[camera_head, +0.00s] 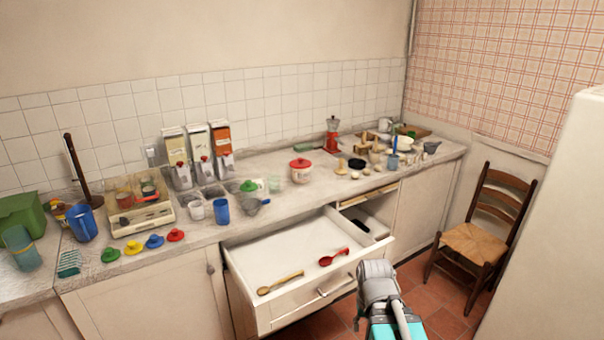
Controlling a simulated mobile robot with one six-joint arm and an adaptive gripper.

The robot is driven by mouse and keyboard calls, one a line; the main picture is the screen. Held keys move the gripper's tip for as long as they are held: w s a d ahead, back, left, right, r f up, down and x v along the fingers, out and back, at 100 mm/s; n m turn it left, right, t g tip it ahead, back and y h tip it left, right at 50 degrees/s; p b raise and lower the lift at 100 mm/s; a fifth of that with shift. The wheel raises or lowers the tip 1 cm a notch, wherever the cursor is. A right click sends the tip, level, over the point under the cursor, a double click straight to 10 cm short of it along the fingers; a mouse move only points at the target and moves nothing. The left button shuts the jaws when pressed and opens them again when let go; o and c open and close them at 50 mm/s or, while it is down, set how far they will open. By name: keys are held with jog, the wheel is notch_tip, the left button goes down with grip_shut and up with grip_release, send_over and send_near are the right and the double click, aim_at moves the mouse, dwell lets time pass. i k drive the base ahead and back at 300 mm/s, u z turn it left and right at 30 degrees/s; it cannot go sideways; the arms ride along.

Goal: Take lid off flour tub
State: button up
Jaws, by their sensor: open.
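A red-and-white tub (301,171) with a red knobbed lid on it stands on the counter behind the open drawer. No flour label is readable, so I cannot tell for sure that it is the flour tub. A green lid (249,186) lies or sits among clear containers to its left; what is under it is unclear. My gripper (376,268) is at the lower middle, in front of the drawer's right side and well apart from the tub. It is open, with nothing visible in it; its fingertips are hard to make out.
The open drawer (292,248) holds a wooden spoon (280,283) and a red spoon (334,257) and juts into the room. Loose coloured lids (154,241) and a scale (140,209) are at left. A chair (483,225) stands at right, with free floor before it.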

aim_at(300, 164)
jog(key=z, duration=0.4)
jog(key=i, duration=2.1)
jog(key=u, duration=0.7)
